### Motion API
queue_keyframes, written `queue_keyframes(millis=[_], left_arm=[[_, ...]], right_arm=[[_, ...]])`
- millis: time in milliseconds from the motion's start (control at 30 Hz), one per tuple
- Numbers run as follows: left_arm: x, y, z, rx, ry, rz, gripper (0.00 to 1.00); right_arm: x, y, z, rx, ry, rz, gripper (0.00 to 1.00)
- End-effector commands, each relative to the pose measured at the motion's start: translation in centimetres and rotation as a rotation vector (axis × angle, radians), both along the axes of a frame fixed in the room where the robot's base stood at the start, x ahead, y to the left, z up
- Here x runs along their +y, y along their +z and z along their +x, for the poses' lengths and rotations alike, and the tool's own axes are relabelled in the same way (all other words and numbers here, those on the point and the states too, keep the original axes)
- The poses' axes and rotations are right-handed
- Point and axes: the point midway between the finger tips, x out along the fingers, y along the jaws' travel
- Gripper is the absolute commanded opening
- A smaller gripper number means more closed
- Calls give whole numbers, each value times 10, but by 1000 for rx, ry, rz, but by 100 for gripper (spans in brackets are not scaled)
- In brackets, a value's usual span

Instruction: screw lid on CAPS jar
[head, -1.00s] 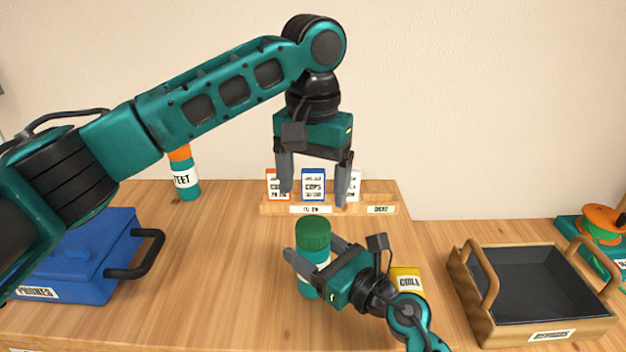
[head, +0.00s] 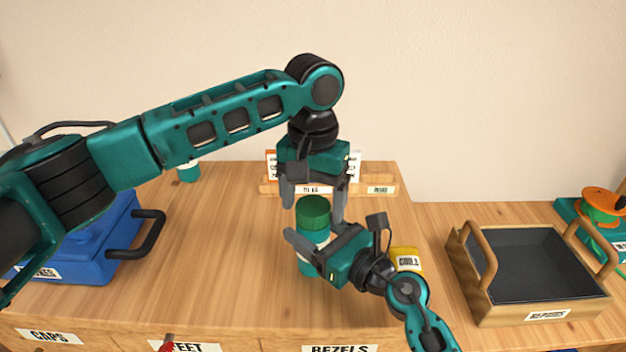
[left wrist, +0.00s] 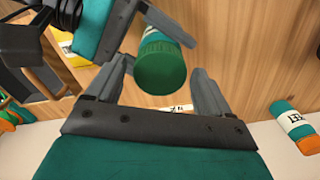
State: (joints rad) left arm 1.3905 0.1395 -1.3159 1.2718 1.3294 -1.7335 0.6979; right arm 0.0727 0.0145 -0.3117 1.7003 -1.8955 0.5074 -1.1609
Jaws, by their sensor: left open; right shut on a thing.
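The teal CAPS jar (head: 306,255) stands upright on the wooden counter with a green lid (head: 313,211) on its top; whether the lid is seated cannot be told. My right gripper (head: 312,254) is shut on the jar's body from the right. My left gripper (head: 314,203) points down from above, open, with its fingers on either side of the lid. In the left wrist view the lid (left wrist: 161,70) shows between the open fingers of my left gripper (left wrist: 160,85), with gaps at both sides. The jar's label is mostly hidden by the right gripper.
A card rack (head: 380,190) stands behind the jar, and a yellow labelled container (head: 408,260) sits right of it. A blue lidded box (head: 95,245) is at left, a wooden tray (head: 535,308) at right. A teal FEET bottle (left wrist: 292,122) lies clear of the jar.

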Motion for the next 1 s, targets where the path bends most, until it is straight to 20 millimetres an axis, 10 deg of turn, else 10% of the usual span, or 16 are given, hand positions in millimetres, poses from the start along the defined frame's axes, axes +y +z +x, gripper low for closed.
queue_keyframes(millis=[400, 1000], left_arm=[[0, -7, 0, 0, 0, 0, 79], [0, -7, 0, 0, 0, 0, 23]], right_arm=[[0, -1, 0, 1, 0, 0, 0], [0, -1, 0, 1, 0, 0, 0]])
